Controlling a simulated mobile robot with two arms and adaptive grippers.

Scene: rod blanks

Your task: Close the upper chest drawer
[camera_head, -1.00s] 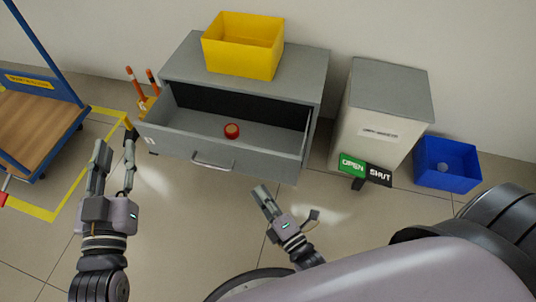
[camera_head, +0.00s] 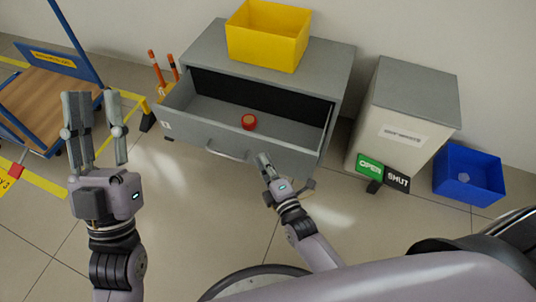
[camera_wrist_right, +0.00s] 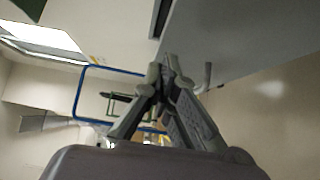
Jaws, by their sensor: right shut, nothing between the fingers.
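The grey chest (camera_head: 210,45) stands against the wall with its upper drawer (camera_head: 290,150) pulled far out. A red roll (camera_head: 249,121) lies inside the drawer. A curved handle (camera_head: 226,151) is on the drawer front; it also shows in the right wrist view (camera_wrist_right: 208,77), beside the grey panel (camera_wrist_right: 245,40). My right gripper (camera_head: 263,159) is shut and empty, close to the drawer front and right of the handle. I cannot tell whether it touches the front. Its fingertips meet in the right wrist view (camera_wrist_right: 167,62). My left gripper (camera_head: 92,98) is open and empty, left of the drawer.
A yellow box (camera_head: 265,38) sits on the chest. A pale cabinet (camera_head: 400,120) stands to the right, with a green and black OPEN/SHUT sign (camera_head: 383,173) in front. A blue bin (camera_head: 470,185) is beyond it. A blue-framed trolley (camera_head: 45,100) stands left.

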